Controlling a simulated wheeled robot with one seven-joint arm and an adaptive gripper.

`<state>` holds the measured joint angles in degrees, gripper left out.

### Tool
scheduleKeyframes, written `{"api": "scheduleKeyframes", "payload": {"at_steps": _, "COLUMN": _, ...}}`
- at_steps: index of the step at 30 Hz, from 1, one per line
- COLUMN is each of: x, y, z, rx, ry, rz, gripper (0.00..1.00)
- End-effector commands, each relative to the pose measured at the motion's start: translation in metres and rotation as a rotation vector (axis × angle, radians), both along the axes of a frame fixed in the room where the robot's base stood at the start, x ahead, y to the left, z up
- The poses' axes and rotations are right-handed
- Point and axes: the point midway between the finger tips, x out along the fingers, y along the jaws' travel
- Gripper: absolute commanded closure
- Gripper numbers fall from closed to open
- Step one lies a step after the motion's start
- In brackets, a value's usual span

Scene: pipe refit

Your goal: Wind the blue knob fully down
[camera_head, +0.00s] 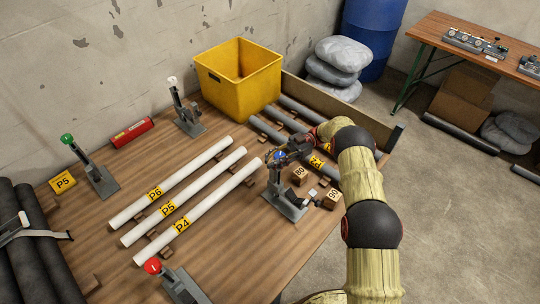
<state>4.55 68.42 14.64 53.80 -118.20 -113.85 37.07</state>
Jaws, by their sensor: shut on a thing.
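The blue knob (279,156) tops a grey clamp stand (286,202) near the right front edge of the wooden table. My gripper (279,157) reaches in from the right and is shut on the blue knob. The fingers partly cover the knob, so its height on its screw is hard to judge. My arm comes up from the lower right and bends over the table edge.
Similar stands carry a red (152,266), a green (67,139) and a white knob (172,80). White pipes (190,196) lie left of the blue-knob stand. Small tagged blocks (299,175) sit close on its right. A yellow bin (238,78) stands behind.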

Motion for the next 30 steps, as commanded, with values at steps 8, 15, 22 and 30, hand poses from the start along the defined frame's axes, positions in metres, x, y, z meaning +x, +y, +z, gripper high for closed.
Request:
{"api": "scheduleKeyframes", "payload": {"at_steps": 8, "x": -0.0009, "y": 0.0001, "z": 0.0021, "rx": 0.002, "ry": -0.001, "rz": 0.035, "gripper": 0.98}}
{"api": "scheduleKeyframes", "payload": {"at_steps": 15, "x": -0.0012, "y": 0.0001, "z": 0.0013, "rx": 0.002, "ry": -0.002, "rz": 0.04, "gripper": 0.98}}
{"api": "scheduleKeyframes", "payload": {"at_steps": 22, "x": -0.0014, "y": 0.0002, "z": 0.0011, "rx": 0.002, "ry": -0.001, "rz": 0.04, "gripper": 0.98}}
{"api": "scheduleKeyframes", "payload": {"at_steps": 30, "x": -0.0015, "y": -0.0003, "z": 0.0005, "rx": 0.001, "ry": 0.0, "rz": 0.039, "gripper": 0.58}}
